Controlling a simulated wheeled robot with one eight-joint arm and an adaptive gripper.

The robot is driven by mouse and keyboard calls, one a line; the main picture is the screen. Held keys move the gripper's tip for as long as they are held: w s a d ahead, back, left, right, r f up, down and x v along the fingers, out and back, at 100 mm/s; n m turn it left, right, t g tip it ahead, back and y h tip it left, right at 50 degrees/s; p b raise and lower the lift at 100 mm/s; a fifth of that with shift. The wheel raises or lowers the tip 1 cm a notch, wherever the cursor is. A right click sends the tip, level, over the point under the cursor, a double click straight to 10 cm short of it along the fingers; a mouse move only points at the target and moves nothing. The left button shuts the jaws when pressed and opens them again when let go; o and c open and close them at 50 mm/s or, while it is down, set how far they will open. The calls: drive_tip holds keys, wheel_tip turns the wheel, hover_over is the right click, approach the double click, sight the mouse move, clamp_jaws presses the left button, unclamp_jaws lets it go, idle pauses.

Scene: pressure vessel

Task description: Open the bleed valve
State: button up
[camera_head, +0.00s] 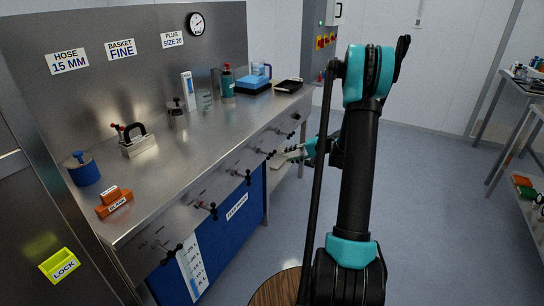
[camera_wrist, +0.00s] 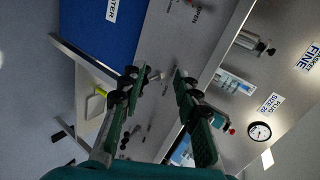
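A row of black-handled valves runs along the steel bench's front panel in the head view, including a near one (camera_head: 207,208) and a far one (camera_head: 264,153). Their labels are too small to read, so I cannot tell which is the bleed valve. My gripper (camera_head: 296,152) is beside the far part of this row, partly hidden by my arm. In the wrist view my gripper (camera_wrist: 154,88) has its two green fingers apart. A small valve fitting (camera_wrist: 156,75) shows between the fingertips; I cannot tell whether they touch it. An "OPEN" marking is on the panel above.
The steel bench (camera_head: 165,150) carries a blue cylinder (camera_head: 82,170), orange blocks (camera_head: 115,204), a handled metal block (camera_head: 138,143) and a blue box (camera_head: 253,83). A yellow lock box (camera_head: 60,266) is at lower left. Shelving stands at far right. Floor (camera_head: 440,210) right of my arm is clear.

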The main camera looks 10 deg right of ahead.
sight(272, 154)
drive_tip(key=w+d+f+m+t+y, duration=0.2)
drive_tip(key=w+d+f+y, duration=0.1)
drive_tip(key=w+d+f, duration=0.4)
drive_tip(key=x, duration=1.6)
drive_tip(key=shift+w+r, duration=0.25)
drive_tip(key=shift+w, duration=0.15)
clamp_jaws()
drive_tip(key=shift+s, duration=0.1)
